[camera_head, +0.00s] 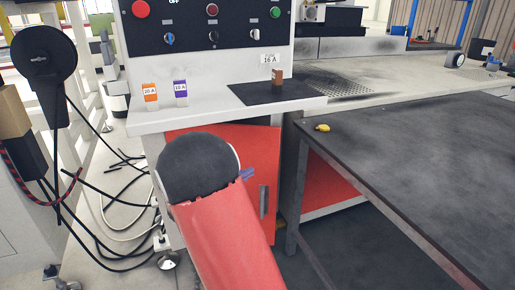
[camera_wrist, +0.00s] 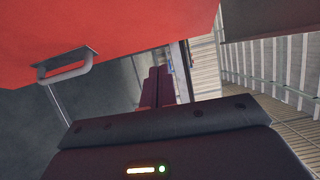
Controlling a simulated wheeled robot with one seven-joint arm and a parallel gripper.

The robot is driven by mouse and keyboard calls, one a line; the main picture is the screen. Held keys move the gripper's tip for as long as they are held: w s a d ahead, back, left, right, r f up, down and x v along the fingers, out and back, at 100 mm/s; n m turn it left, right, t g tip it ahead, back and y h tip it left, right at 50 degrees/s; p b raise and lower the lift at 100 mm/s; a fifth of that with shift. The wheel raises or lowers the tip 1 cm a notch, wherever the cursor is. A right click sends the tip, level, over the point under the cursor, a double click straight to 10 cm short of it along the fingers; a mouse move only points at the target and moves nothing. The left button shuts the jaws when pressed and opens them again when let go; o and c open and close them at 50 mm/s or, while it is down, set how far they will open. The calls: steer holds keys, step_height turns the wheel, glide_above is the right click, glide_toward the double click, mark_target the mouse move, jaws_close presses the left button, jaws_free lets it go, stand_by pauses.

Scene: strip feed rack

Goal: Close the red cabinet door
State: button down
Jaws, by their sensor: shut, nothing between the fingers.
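The red cabinet door (camera_head: 262,150) is under the white bench, with an upright grey handle (camera_head: 263,200) on its right part. It appears to stand at an angle to the cabinet front, but my arm hides much of it and I cannot tell how far it is open. In the wrist view the red door (camera_wrist: 120,30) fills the top, with its handle (camera_wrist: 65,66) at left. My gripper (camera_wrist: 159,88) has its dark red fingers together and empty, below the door's edge in the picture. I cannot tell whether they touch the door.
A dark worktable (camera_head: 420,150) stands close on the right, with a small yellow item (camera_head: 322,128) on its near corner. The bench (camera_head: 210,118) above carries an orange-labelled fuse (camera_head: 150,93), a purple-labelled fuse (camera_head: 181,94) and a black mat (camera_head: 250,96). Cables (camera_head: 105,215) lie on the left floor.

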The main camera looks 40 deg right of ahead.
mark_target(269, 156)
steer(key=d, duration=0.6)
steer(key=w+d, duration=0.1)
steer(key=d, duration=0.2)
steer(key=w+d, duration=0.2)
steer(key=shift+w+d, duration=0.25)
steer(key=shift+w, duration=0.1)
steer(key=shift+w+d, duration=0.3)
steer(key=shift+w, duration=0.15)
